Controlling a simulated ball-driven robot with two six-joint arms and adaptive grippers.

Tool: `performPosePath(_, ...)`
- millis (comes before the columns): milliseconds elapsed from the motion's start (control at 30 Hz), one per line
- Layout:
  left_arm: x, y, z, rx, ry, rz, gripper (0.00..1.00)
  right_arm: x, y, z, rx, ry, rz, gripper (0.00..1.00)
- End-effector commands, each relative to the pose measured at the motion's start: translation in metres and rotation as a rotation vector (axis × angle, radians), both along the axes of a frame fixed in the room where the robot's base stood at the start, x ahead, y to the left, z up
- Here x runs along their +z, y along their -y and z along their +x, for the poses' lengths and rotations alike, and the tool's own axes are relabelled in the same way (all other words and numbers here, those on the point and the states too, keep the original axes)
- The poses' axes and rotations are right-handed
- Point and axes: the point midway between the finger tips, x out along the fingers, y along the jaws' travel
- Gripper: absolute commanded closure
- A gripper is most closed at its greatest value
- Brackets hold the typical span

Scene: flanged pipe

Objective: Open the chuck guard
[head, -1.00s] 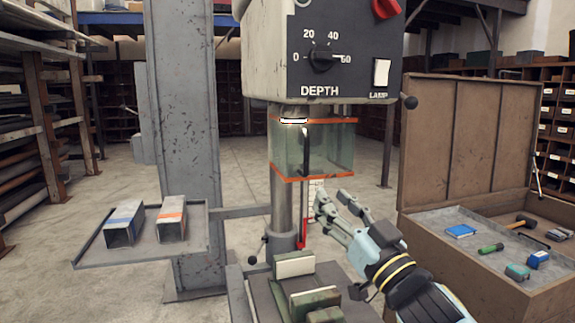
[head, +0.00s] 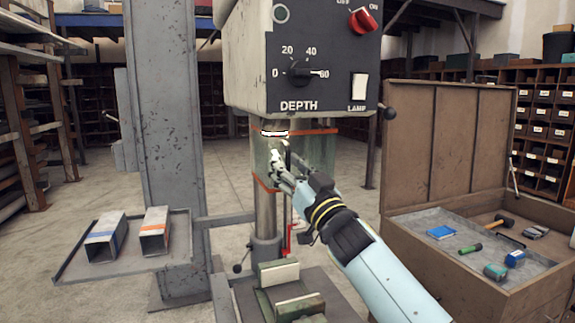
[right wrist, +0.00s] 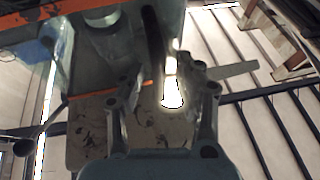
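The chuck guard (head: 318,148) is a clear box with orange edges, hanging around the spindle under the drill press head (head: 300,65). It appears closed. A dark upright bar (head: 288,152), perhaps its handle, shows at its front. My right gripper (head: 278,162) is in front of the guard, fingers pointing up and hiding part of its front and lower edge. In the right wrist view its fingers (right wrist: 164,95) are spread, with the dark bar (right wrist: 154,35) and a bright lamp between or beyond them. Contact cannot be told. My left gripper is in neither view.
A side tray (head: 75,268) with two square tubes stands at left beside the grey column (head: 168,140). A vise (head: 292,300) is below the guard. An open wooden chest (head: 435,150) with tools stands at right. A lever knob (head: 389,113) sticks out right of the head.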

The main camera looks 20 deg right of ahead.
Motion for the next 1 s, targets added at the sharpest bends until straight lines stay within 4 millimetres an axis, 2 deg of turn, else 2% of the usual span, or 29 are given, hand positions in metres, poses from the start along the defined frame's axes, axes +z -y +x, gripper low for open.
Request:
performPosePath(133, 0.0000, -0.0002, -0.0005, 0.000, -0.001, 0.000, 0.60, -0.0001, 0.0000, -0.0002, 0.000, 0.000, 0.000, 0.67)
performPosePath(400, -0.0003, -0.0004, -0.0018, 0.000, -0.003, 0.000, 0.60, -0.0001, 0.0002, -0.0004, 0.000, 0.000, 0.000, 1.00)
performPosePath(1000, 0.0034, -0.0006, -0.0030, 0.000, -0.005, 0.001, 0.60, 0.0008, 0.0034, -0.0021, 0.013, 0.000, -0.001, 1.00)
